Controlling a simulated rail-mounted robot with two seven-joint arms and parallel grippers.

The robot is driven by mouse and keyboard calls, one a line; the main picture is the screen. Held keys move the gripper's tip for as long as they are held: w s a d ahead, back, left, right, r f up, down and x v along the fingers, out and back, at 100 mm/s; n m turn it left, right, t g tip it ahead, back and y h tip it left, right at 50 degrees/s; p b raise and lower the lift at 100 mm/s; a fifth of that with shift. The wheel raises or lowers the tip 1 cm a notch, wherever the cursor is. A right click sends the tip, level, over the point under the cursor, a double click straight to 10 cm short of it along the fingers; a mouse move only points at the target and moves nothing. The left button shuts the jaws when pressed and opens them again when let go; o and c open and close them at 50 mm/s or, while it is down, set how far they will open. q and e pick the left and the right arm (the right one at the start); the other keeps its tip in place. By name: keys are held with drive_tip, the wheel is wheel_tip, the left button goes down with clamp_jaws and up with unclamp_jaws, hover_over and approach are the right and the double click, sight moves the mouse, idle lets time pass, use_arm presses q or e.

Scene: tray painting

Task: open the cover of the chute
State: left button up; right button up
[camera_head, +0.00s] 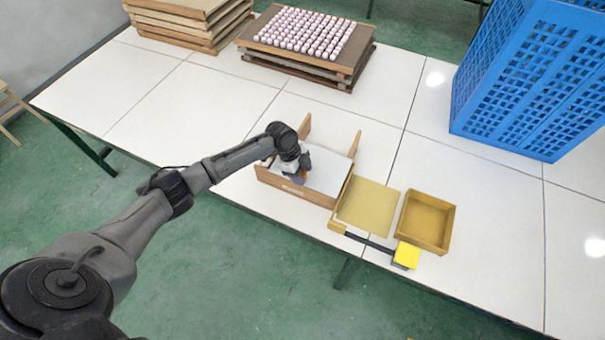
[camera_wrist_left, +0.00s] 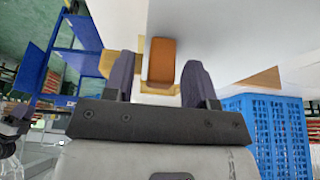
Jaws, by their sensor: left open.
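The chute (camera_head: 270,177) is a wooden frame with a white panel, its cover (camera_head: 326,172), near the table's front edge. My left gripper (camera_head: 296,179) is over the panel, coming from the left. In the left wrist view its two dark fingers (camera_wrist_left: 160,84) are apart, one on each side of an orange-brown block (camera_wrist_left: 161,58), which looks like the cover's handle. The block lies between the fingertips with gaps showing; it is not gripped. In the head view the gripper hides much of the handle and part of the panel. My right gripper is not in view.
A yellow board (camera_head: 368,205) and an open yellow-brown tray (camera_head: 425,222) lie right of the chute, with a yellow block (camera_head: 406,255) in front. A blue crate (camera_head: 530,85) stands at back right. Stacked boards (camera_head: 190,22) and a tray of small pieces (camera_head: 304,32) stand behind.

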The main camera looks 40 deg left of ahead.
use_arm(q)
drive_tip(key=shift+d+f, duration=0.15)
drive_tip(key=shift+f, duration=0.2)
drive_tip(key=shift+c, duration=0.5)
clamp_jaws()
